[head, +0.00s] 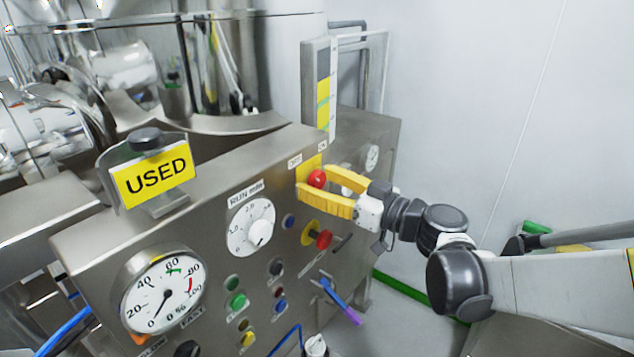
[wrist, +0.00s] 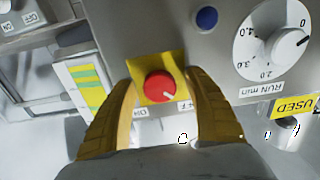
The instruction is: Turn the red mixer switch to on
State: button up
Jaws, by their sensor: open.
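The red mixer switch (head: 317,178) is a round red knob on a yellow plate, high on the right of the steel control panel. It also shows in the middle of the wrist view (wrist: 159,87). A white mark on the knob points down-right in the wrist view, toward the OFF label (wrist: 186,106); the ON label (wrist: 141,112) is at lower left. My gripper (head: 315,181) is open, its yellow fingers on either side of the knob. In the wrist view a gap shows between the knob and each finger (wrist: 161,78). Contact cannot be seen.
Below the switch is another red knob (head: 323,240) on a yellow plate. The RUN min dial (head: 251,228), a blue button (head: 290,221) and a percent gauge (head: 163,290) lie to the left. A yellow USED sign (head: 153,178) stands on the panel. White wall is at right.

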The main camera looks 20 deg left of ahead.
jog(key=shift+w+a, duration=0.1)
jog(key=shift+a, duration=0.15)
jog(key=shift+c, duration=0.3)
jog(key=c, duration=1.1)
jog(key=shift+c, duration=0.2)
